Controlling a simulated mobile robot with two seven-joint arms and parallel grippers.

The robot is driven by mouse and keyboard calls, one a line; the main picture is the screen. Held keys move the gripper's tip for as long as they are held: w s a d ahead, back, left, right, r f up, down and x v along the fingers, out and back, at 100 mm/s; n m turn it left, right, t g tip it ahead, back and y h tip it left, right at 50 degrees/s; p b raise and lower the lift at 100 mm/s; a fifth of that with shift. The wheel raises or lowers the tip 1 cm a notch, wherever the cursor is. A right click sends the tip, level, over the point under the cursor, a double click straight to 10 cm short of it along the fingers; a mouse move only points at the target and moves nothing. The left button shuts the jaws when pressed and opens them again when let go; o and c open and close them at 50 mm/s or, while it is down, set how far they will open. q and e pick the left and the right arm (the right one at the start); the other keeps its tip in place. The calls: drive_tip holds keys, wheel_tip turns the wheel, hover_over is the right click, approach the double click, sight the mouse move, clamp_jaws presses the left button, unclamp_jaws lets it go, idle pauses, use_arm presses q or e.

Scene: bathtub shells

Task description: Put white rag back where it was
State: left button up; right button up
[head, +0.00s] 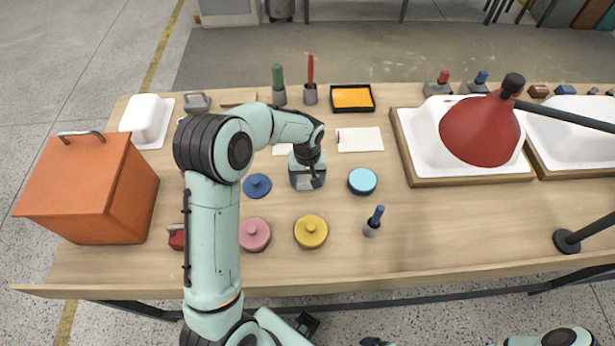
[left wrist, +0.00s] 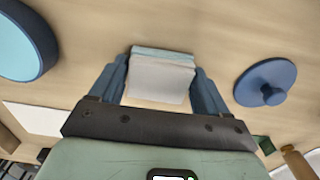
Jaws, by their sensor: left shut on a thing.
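My left gripper (head: 307,184) points down over the middle of the wooden table. It is shut on the white rag, a folded whitish stack. In the left wrist view the white rag (left wrist: 160,78) sits between the two blue fingers of the left gripper (left wrist: 160,88), with a pale blue-green layer along its far edge. In the head view the gripper mostly hides the rag, and I cannot tell whether it touches the table. My right gripper is not in view.
A blue lid (head: 257,186) and a light-blue round container (head: 362,181) flank the gripper. Pink (head: 254,234) and yellow (head: 311,232) lids lie nearer. A white sheet (head: 360,139) and orange tray (head: 352,98) lie behind. An orange box (head: 100,190) stands left; a red lamp (head: 482,130) overhangs right.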

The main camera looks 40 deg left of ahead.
sight(307, 178)
use_arm(q)
drive_tip(key=shift+f, duration=0.15)
drive_tip(key=o, duration=0.9)
wheel_tip(307, 178, up, 12)
drive_tip(key=shift+r+p, duration=0.2)
drive_tip(key=shift+p, duration=0.25)
